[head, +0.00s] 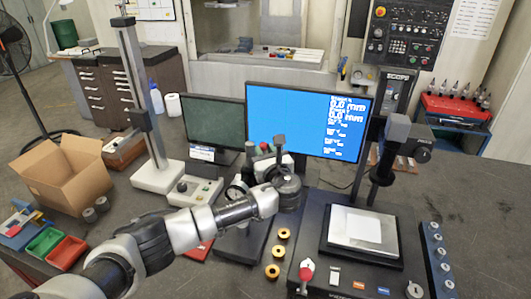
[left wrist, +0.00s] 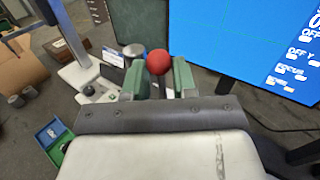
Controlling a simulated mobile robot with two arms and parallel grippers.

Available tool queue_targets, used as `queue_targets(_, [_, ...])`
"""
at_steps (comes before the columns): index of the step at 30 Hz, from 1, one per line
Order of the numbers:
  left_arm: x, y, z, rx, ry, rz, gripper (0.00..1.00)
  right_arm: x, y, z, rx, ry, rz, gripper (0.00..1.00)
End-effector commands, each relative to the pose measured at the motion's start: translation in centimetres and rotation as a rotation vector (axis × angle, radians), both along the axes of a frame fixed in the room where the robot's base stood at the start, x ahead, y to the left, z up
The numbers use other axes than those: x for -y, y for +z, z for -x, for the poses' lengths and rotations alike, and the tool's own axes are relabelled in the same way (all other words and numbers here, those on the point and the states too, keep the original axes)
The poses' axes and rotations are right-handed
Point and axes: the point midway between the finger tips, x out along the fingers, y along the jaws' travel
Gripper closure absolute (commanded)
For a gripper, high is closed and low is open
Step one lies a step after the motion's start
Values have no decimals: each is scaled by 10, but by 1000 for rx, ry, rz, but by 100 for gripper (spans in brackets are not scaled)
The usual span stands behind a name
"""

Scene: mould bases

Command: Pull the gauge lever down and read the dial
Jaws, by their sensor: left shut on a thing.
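The gauge lever ends in a red ball knob (head: 264,146), which also shows in the left wrist view (left wrist: 157,62). My left gripper (left wrist: 158,82) has its two green fingers on either side of the lever just below the ball, shut on it. In the head view the gripper (head: 265,153) is in front of the blue screen's lower left corner. The gauge's black base (head: 238,243) stands on the bench below my arm. My wrist covers much of the gauge, and I cannot see or read its dial face. My right gripper is not in view.
A blue monitor (head: 300,110) and a dark monitor (head: 213,122) stand behind. A scope with a pale stage plate (head: 362,228) is at right. Several brass rings (head: 278,252) lie in between. A height stand (head: 155,178) and cardboard box (head: 62,175) are at left.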

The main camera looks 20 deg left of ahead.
Motion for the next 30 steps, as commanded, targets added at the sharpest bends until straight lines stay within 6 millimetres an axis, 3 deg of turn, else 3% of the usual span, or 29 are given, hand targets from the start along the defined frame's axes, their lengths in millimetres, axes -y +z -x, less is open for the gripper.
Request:
queue_targets(11, [0, -9, 11, 100, -1, 0, 100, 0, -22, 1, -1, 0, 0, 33])
queue_targets(30, [1, -35, 50, 528, -1, 0, 100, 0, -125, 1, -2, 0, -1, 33])
